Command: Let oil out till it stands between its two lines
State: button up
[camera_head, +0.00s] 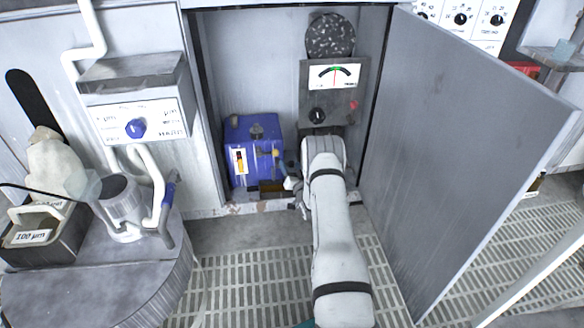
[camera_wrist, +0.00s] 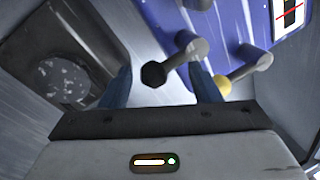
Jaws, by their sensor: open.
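The blue oil unit (camera_head: 262,134) stands on the floor of the open cabinet. Its white-framed sight gauge (camera_head: 239,161) shows a yellow-orange band; the oil's height against the lines is too small to read. The gauge (camera_wrist: 290,14) is cut off in the wrist view, with one red line visible. A dark-ended knob (camera_wrist: 154,75) on a grey stem shows between the open blue fingers of my gripper (camera_wrist: 161,85), apparently untouched. A yellow-ended knob (camera_wrist: 222,86) sits just beside the right finger. In the head view my gripper (camera_head: 292,184) is right of the unit, partly hidden.
A brownish tray (camera_head: 271,187) lies below the unit's front. The grey cabinet door (camera_head: 465,130) stands open on the right. A gauge panel (camera_head: 334,95) is above my arm. A bench with a container (camera_head: 45,240) is at left. Grated floor lies in front.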

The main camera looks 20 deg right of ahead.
jog(key=shift+f, duration=0.1)
jog(key=shift+s, duration=0.3)
jog(key=s+p, duration=0.3)
jog(key=s, duration=0.4)
jog(key=shift+a+f, duration=0.25)
jog(key=shift+a, duration=0.15)
